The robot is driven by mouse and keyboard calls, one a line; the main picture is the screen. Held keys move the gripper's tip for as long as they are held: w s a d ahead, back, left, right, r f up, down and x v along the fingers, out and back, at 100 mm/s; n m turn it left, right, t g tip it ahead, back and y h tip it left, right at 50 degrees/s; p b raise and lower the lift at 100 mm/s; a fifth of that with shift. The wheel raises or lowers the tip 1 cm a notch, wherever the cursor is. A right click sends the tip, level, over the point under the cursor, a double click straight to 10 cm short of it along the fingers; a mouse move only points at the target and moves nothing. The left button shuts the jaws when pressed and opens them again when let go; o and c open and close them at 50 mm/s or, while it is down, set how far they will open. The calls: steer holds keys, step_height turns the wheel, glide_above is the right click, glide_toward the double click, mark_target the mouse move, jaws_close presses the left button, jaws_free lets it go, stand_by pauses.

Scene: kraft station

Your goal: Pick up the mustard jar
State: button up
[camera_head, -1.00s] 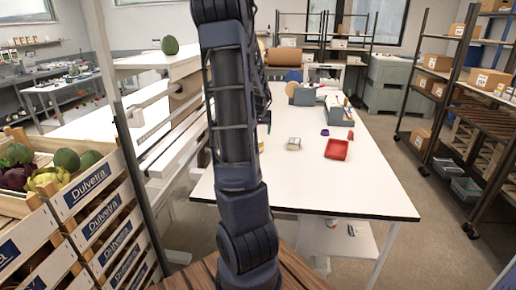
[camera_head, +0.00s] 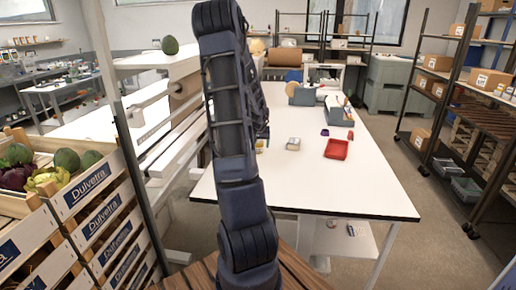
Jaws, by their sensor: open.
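A small yellowish item (camera_head: 260,146) shows on the white table just right of my arm, which hides part of it. It may be the mustard jar, but it is too small and covered to tell. A small pale, yellow-edged item (camera_head: 293,144) stands in the open to its right. My dark arm rises through the middle of the view and reaches forward over the table. My gripper is hidden behind the arm links, so its fingers and their distance from the items do not show.
The white table (camera_head: 335,190) has a red tray (camera_head: 338,149), a small purple item (camera_head: 325,133) and grey-blue devices (camera_head: 304,96) farther back. Its front right is clear. Produce crates (camera_head: 100,215) stand at left, a wheeled shelf rack (camera_head: 490,122) at right.

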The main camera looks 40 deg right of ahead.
steer(key=shift+w+d+f, duration=0.1)
steer(key=shift+w+f, duration=0.05)
steer(key=shift+f, duration=0.35)
steer(key=c, duration=1.2)
